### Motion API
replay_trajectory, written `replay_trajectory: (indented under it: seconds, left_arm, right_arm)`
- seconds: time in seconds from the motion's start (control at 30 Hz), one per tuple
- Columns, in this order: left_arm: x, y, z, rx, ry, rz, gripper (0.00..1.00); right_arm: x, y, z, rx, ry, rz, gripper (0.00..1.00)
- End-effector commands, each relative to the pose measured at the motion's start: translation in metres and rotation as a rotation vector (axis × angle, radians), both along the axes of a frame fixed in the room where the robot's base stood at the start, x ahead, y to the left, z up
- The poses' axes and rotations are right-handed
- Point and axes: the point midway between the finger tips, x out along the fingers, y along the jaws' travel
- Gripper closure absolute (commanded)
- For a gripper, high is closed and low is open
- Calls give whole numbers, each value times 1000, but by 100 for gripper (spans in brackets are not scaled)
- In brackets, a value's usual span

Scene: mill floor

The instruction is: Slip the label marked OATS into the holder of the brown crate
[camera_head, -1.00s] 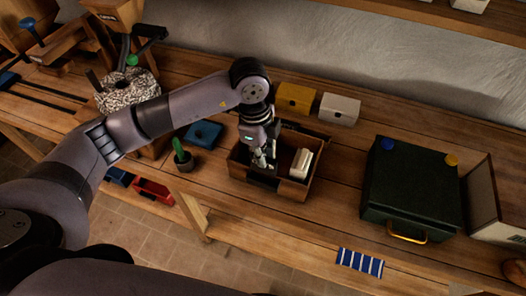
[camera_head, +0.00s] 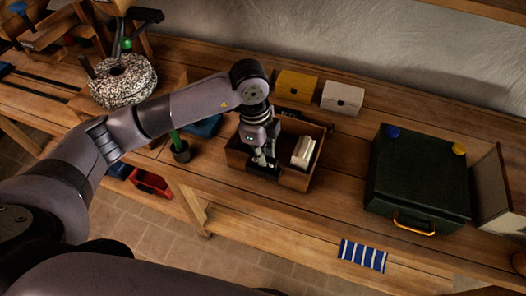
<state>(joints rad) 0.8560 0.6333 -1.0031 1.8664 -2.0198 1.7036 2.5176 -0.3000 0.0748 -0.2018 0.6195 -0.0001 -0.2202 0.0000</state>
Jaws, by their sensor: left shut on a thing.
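The brown crate (camera_head: 294,180) stands open on the wooden bench, near the middle of the view. A dark holder (camera_head: 263,173) is on its front wall. My left gripper (camera_head: 263,163) points down at the crate's front wall, just above the holder. It is shut on a thin thing, taken as the label, which the fingers hide; its lettering cannot be read. Whether the label touches the holder cannot be told. White blocks or cards (camera_head: 303,151) stand inside the crate at the right. My right gripper does not show.
A yellow box (camera_head: 297,86) and a white box (camera_head: 342,97) stand behind the crate. A dark green case (camera_head: 420,180) is at the right. A potted cactus (camera_head: 180,150) stands left of the crate. A blue striped cloth (camera_head: 362,256) lies at the front.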

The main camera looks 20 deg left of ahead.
Motion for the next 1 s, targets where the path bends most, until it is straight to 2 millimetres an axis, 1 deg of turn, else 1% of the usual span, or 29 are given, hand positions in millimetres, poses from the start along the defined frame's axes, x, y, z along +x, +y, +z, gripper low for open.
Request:
replay_trajectory:
  seconds: [0.43,0.47,0.7,0.8,1.0]
  left_arm:
    - [0,0,0,0,0,0,100]
    - [0,0,0,0,0,0,87]
    - [0,0,0,0,0,0,71]
    - [0,0,0,0,0,0,65]
    - [0,0,0,0,0,0,65]
  right_arm:
    - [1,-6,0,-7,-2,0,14]
    - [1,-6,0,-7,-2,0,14]
    - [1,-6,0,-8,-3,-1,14]
    - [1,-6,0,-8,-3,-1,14]
    - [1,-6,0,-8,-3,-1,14]
